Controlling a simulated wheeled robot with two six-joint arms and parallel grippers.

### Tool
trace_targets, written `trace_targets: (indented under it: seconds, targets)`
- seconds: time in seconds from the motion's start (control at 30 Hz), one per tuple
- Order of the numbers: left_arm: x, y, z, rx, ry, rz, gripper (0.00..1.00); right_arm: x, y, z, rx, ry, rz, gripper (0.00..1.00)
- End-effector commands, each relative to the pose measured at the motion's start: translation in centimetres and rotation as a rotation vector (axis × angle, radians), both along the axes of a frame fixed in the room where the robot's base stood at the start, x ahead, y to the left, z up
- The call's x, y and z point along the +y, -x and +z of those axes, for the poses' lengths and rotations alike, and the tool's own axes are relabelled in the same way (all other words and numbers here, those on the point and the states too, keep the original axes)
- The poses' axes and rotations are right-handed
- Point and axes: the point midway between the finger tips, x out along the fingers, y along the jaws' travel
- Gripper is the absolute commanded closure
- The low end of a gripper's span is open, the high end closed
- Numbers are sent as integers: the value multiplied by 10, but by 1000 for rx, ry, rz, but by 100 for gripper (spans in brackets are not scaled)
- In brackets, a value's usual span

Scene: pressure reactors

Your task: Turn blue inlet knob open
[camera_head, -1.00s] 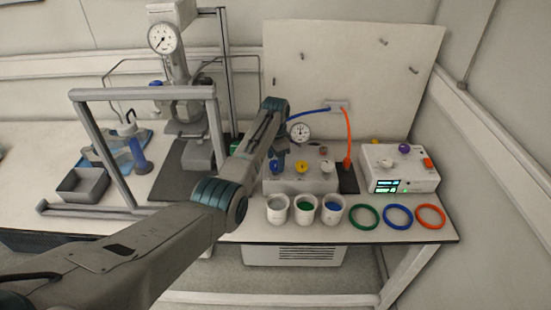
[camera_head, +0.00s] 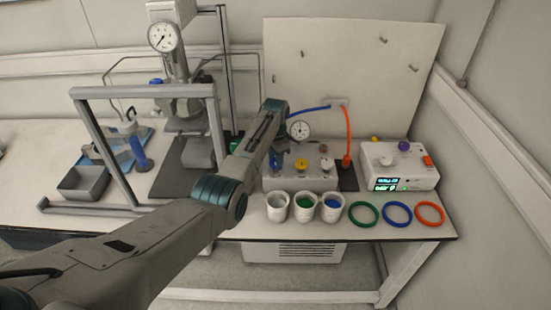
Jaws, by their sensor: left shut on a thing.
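The blue inlet knob (camera_head: 274,166) is at the left end of a row of knobs on the front of the grey valve panel (camera_head: 290,184). My left gripper (camera_head: 276,157) comes down from above onto the blue knob and is shut on it; its fingers partly cover the knob. The knob's exact angle is too small to tell. My right gripper is not in view.
A gauge (camera_head: 299,130) with blue and orange hoses stands behind the panel. Three white cups (camera_head: 304,207) and three coloured rings (camera_head: 397,215) lie in front. A control box (camera_head: 399,166) is at right. A metal frame (camera_head: 146,93) and reactor (camera_head: 182,60) stand left.

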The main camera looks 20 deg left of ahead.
Motion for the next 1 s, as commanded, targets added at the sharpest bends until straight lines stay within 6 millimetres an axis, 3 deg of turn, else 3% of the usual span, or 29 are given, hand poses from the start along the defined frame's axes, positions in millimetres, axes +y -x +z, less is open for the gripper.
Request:
trace_targets:
  seconds: [0.27, 1.0]
  targets:
    - [0, 0, 2, 1, -1, 168, 83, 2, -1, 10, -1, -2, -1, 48]
    - [1, 0, 2, 1, -1, 866, 83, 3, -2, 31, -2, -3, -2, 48]
